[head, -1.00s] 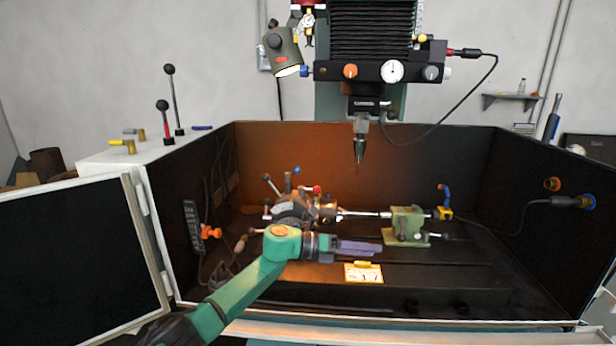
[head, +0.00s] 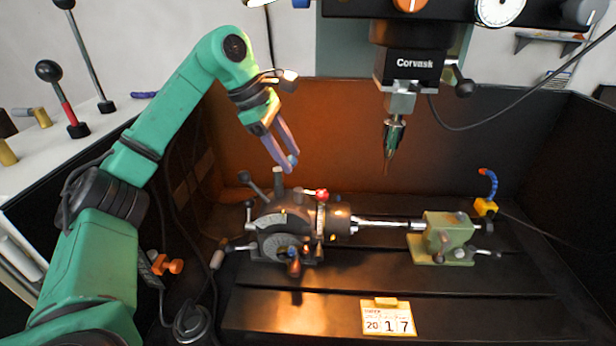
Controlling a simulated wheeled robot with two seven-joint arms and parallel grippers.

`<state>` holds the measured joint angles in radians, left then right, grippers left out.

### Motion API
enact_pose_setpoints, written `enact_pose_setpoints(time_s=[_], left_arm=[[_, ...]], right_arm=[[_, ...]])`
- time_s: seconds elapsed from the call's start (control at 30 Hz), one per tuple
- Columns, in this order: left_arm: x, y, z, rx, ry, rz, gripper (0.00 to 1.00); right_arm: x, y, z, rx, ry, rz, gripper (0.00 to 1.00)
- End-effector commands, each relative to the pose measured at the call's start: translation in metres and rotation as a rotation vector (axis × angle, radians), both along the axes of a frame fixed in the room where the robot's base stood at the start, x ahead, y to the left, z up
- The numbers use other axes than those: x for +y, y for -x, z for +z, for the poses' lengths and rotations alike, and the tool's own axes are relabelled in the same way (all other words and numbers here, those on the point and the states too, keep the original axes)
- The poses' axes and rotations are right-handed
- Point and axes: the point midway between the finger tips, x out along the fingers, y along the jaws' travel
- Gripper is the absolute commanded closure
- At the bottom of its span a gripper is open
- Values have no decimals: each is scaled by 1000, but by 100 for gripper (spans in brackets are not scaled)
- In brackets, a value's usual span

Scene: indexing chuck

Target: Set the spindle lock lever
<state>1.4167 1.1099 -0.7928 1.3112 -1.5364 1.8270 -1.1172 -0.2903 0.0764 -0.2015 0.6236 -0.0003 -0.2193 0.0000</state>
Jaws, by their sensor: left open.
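The indexing chuck (head: 285,225) is a dark metal unit on the slotted machine table (head: 300,315). Several levers stick out of it: one with a dark ball knob (head: 245,177) at upper left, a short pale-topped post (head: 278,180), a lever with a red knob (head: 321,195), and a handle low on its front (head: 294,265). I cannot tell which is the spindle lock lever. My left gripper (head: 287,163) is open and empty, with its purple fingers pointing down just above the chuck's top. Whether a fingertip touches a lever is unclear. My right gripper is out of view.
A shaft (head: 385,223) runs from the chuck to a green tailstock (head: 444,240). The pointed spindle tool (head: 390,145) hangs to the right of my left gripper. A blue hose on a yellow base (head: 486,207) stands at right. A number card (head: 387,317) lies at the table front.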

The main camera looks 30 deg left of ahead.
Motion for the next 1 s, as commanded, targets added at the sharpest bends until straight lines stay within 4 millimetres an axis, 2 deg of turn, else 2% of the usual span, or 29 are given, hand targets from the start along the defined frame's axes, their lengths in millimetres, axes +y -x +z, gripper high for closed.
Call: enact_pose_setpoints(time_s=[0.1,0.2,0.4,0.53,0.73,0.87,1.0], left_arm=[[-10,-7,-27,5,1,-2,49],[-19,-14,-51,6,2,-3,49],[-31,-26,-85,3,4,0,49],[-34,-28,-93,0,5,0,49],[-34,-29,-94,0,5,0,49],[-34,-28,-94,0,5,0,99],[-34,-29,-94,0,6,0,100]], right_arm=[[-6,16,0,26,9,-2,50],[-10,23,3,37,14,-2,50],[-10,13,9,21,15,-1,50],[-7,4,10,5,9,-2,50],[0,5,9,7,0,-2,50],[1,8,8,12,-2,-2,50],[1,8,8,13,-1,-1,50]])
